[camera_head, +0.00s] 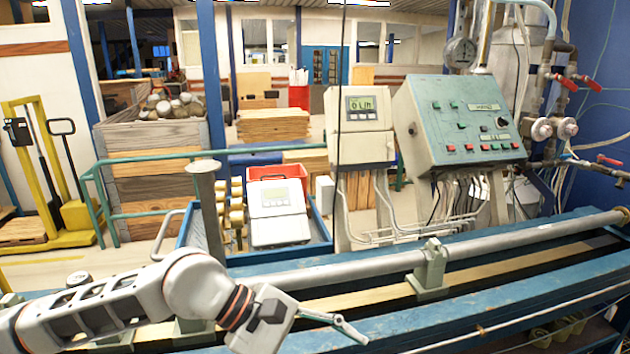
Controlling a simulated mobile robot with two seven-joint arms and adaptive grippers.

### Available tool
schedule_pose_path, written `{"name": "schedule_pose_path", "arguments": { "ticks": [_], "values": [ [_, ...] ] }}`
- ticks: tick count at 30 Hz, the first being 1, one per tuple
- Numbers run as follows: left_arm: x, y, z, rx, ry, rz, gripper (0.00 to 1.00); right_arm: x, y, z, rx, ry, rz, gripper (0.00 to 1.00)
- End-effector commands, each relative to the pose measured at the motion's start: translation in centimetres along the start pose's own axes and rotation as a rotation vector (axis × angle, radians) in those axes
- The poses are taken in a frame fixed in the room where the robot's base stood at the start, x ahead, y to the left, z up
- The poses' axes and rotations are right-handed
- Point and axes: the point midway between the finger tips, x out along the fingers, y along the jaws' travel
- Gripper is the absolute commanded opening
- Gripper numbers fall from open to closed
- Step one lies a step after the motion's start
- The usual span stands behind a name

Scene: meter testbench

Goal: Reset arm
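My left arm comes in from the lower left, low over the blue bench. My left gripper (345,328) is at the bottom middle, in front of the grey pipe on the bench. Its slim grey-green finger part points right and slightly down. The fingers overlap from this angle, so I cannot tell whether they are open or shut. I see nothing held in it. My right arm and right gripper are not in view.
A long grey pipe (340,272) with a clamp (430,270) runs along the blue bench (480,307). Behind it stand a meter display (361,125), a control panel (462,122) with buttons, and a blue cart (319,241) carrying a white meter (278,212). Valves and pipes stand at right.

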Motion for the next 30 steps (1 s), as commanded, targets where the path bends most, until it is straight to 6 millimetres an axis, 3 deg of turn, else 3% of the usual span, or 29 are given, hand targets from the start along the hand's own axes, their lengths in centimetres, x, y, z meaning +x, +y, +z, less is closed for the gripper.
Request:
{"name": "schedule_pose_path", "arguments": {
  "ticks": [1, 3, 6, 9, 11, 14, 17, 20, 23, 27, 29, 30],
  "values": [
    [1.0, 0.7, 3.3, -0.071, -0.124, 0.066, 0.58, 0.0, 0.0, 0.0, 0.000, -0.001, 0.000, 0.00],
    [1.0, 2.5, 7.1, -0.179, -0.284, 0.168, 0.58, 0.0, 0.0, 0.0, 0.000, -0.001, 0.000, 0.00],
    [-0.7, 5.5, 11.3, -0.361, -0.507, 0.312, 0.58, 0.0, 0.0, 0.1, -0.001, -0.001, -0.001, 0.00],
    [-3.8, 8.5, 13.4, -0.568, -0.721, 0.457, 0.58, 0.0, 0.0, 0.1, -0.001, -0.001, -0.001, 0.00],
    [-6.2, 10.2, 13.5, -0.701, -0.844, 0.544, 0.58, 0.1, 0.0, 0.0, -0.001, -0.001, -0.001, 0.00],
    [-10.5, 12.3, 11.6, -0.937, -1.040, 0.694, 0.58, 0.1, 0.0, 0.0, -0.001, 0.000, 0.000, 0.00],
    [-14.7, 13.1, 7.5, -1.183, -1.219, 0.849, 0.58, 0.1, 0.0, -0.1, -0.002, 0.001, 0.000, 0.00],
    [-18.1, 12.0, 1.9, -1.435, -1.383, 1.013, 0.58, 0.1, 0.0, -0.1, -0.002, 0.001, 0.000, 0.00],
    [-20.4, 9.3, -4.1, -1.664, -1.515, 1.177, 0.58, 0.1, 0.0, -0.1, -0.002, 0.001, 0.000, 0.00],
    [-22.0, 3.2, -11.6, -1.945, -1.650, 1.410, 0.58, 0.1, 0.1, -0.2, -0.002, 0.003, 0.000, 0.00],
    [-22.2, 0.1, -14.3, -2.053, -1.694, 1.512, 0.58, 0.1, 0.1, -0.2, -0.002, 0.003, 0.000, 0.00],
    [-22.3, -2.2, -15.9, 2.103, 1.703, -1.570, 0.58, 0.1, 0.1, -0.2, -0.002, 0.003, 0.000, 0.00]
  ]
}}
